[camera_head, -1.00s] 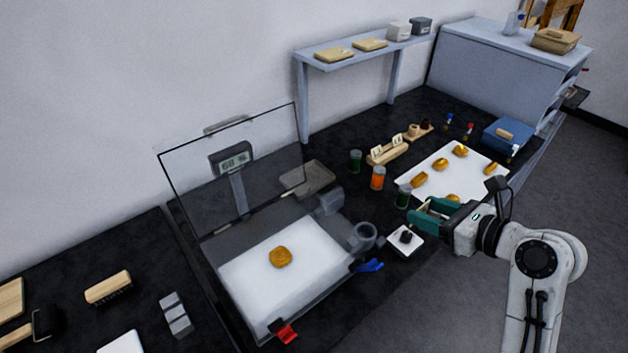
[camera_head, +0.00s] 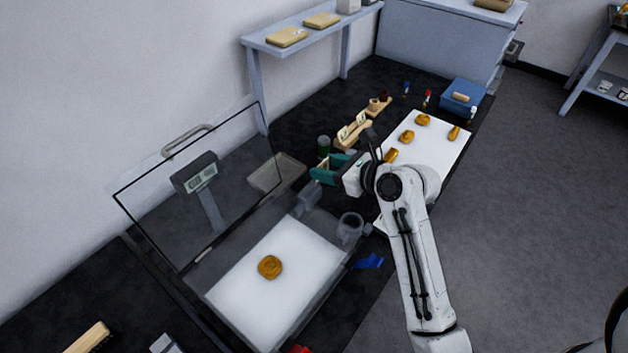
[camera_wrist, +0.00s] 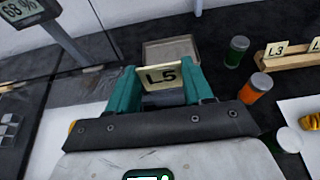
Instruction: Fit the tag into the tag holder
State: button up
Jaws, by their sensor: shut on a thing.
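The tag (camera_wrist: 165,77), a cream plate marked L5, is between the teal fingers of my gripper (camera_wrist: 162,86) in the wrist view, its lettering upright and facing the camera. In the head view my gripper (camera_head: 324,170) is shut on it above the black bench, left of the white mat. The tag holder (camera_wrist: 285,61) is a wooden bar at the right of the wrist view, carrying an L3 tag and another tag cut off by the edge. In the head view the holder (camera_head: 351,136) stands beyond my gripper, apart from it.
A green-banded jar (camera_wrist: 236,50) and an orange jar (camera_wrist: 256,88) stand between my gripper and the holder. A grey tray (camera_head: 276,174) lies behind. A clear case (camera_head: 262,315) with an open lid stands at left. The white mat (camera_head: 440,150) holds several gold pieces.

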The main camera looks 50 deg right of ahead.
send_over(315, 184)
jog(key=s+a, duration=0.2)
notch_tip(315, 184, down, 5)
jog(key=shift+w+d+f+p, duration=0.1)
jog(key=shift+w+f+p, duration=0.1)
jog(key=shift+f, duration=0.6)
jog(key=shift+w+d+f+p, duration=0.1)
jog(key=shift+w+f, duration=0.05)
jog(key=shift+f, duration=0.65)
jog(key=shift+f, duration=0.15)
jog(key=o, duration=1)
jog(key=shift+r, duration=0.25)
jog(key=b+v, duration=0.1)
jog(key=v, duration=1.1)
